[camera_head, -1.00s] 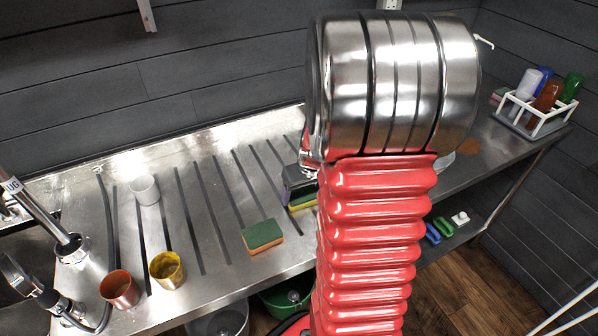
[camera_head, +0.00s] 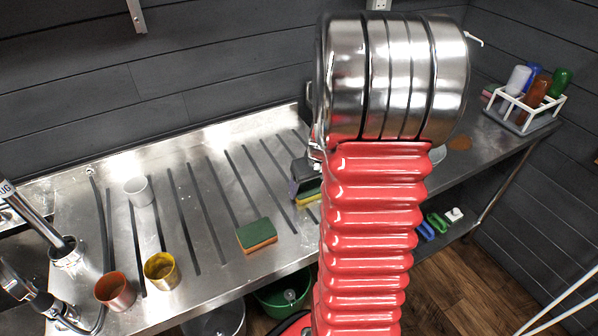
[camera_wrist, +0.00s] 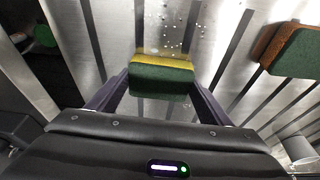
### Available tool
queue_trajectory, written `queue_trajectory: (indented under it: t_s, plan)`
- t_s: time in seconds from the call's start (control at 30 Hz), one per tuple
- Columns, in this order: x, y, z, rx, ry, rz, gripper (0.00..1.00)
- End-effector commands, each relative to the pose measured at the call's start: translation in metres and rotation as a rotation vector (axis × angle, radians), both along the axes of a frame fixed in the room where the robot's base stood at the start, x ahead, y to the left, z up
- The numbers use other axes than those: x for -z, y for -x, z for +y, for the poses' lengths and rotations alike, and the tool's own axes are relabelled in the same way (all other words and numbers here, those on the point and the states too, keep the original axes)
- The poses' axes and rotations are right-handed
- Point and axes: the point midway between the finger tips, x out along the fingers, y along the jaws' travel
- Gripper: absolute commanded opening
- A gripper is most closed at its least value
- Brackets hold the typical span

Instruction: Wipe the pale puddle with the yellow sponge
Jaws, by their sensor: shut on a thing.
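The yellow sponge (camera_wrist: 160,82), with a green face, is held between the two dark fingers of my gripper (camera_wrist: 158,92) in the wrist view. In the head view the sponge (camera_head: 308,194) shows partly beside my arm, over the grooved steel counter, and my arm hides much of the gripper. I cannot tell whether the sponge touches the steel. A pale puddle (camera_head: 437,155) shows on the counter just right of my arm, partly hidden by it.
An orange-and-green sponge (camera_head: 256,235) lies on the grooved counter (camera_head: 215,265). A white cup (camera_head: 138,191), a copper cup (camera_head: 115,291) and a yellow cup (camera_head: 163,271) stand left. A brown patch (camera_head: 459,143) and a bottle rack (camera_head: 522,118) are right.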

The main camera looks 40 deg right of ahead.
Motion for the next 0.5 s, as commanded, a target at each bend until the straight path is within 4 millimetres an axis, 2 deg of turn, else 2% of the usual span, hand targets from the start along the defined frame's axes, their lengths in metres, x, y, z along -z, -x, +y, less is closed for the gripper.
queue_trajectory:
  t_s: [0.33, 0.5]
  plan:
    - [-0.004, -0.003, -0.017, -0.012, 0.001, -0.001, 0.52]
    - [-0.002, -0.005, -0.007, -0.021, 0.001, 0.000, 0.52]
